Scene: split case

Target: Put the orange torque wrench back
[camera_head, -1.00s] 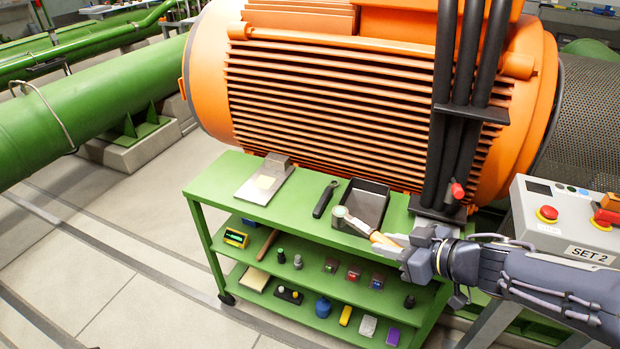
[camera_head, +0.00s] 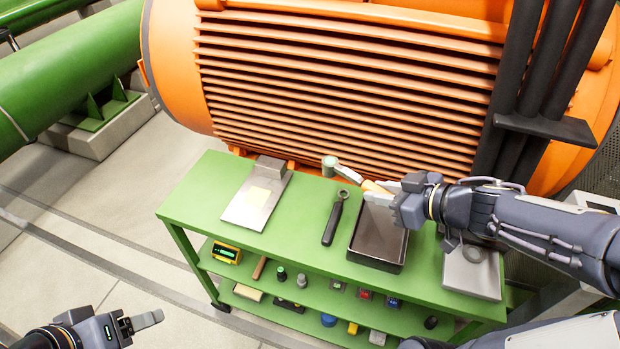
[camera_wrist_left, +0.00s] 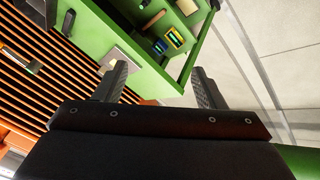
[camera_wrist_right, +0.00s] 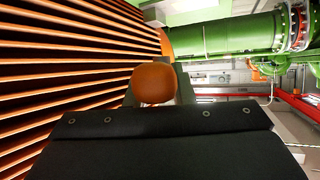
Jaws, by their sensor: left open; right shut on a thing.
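The torque wrench (camera_head: 349,175) has an orange handle, a pale shaft and a round grey-green head at its left end. My right gripper (camera_head: 376,190) is shut on its handle and holds it above the back of the cart top, near the dark tray (camera_head: 372,257). The round orange handle end (camera_wrist_right: 153,84) shows between the fingers in the right wrist view. My left gripper (camera_head: 142,321) is open and empty, low at the left in front of the cart. Its spread fingers (camera_wrist_left: 160,88) show in the left wrist view.
The green cart (camera_head: 205,205) holds a metal plate with a yellow note (camera_head: 243,212), a dark spanner (camera_head: 334,220) and a grey plate (camera_head: 470,282). Small items fill its lower shelf. The large orange ribbed motor (camera_head: 340,80) stands close behind.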

